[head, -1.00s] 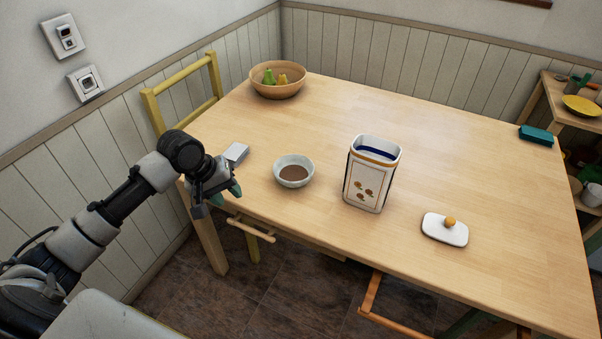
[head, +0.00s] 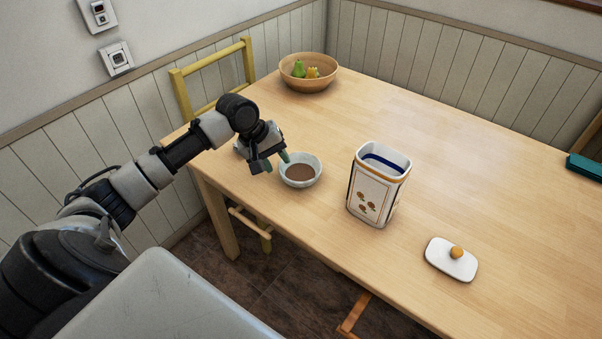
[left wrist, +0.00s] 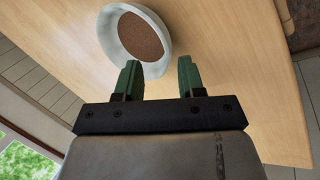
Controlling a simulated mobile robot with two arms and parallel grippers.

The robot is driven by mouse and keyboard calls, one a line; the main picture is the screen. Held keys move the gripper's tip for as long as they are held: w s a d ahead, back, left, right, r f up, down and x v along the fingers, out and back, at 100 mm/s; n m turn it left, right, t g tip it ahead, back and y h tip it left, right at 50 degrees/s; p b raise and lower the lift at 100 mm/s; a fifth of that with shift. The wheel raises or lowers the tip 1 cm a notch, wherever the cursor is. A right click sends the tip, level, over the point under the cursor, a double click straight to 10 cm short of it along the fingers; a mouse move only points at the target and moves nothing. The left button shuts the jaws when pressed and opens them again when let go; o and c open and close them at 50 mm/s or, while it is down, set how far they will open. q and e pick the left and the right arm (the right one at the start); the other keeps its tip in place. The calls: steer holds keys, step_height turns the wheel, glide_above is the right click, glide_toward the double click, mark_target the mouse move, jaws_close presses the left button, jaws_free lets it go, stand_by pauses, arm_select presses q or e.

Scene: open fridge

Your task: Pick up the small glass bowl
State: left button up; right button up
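The small bowl (head: 300,171) is pale, with brown contents, and stands upright on the wooden table near its left front edge. My left gripper (head: 272,162) is just left of the bowl in the head view, close to its rim. In the left wrist view the bowl (left wrist: 112,30) lies just beyond the fingers, toward the upper left. The two green fingertips (left wrist: 158,72) are apart with nothing between them. The left fingertip is near or over the rim; I cannot tell if it touches. My right gripper is not in view.
A white canister (head: 377,187) with a blue inner rim stands right of the bowl. Its white lid (head: 452,259) with an orange knob lies farther right. A wooden bowl of fruit (head: 309,82) is at the back. A teal box (head: 584,167) is at the far right.

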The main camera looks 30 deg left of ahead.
mark_target(281, 170)
arm_select(q)
steer(key=x, duration=0.5)
steer(key=shift+s+a+f, duration=0.1)
steer(key=shift+a+f, duration=0.05)
steer(key=shift+a, duration=0.05)
jaws_close()
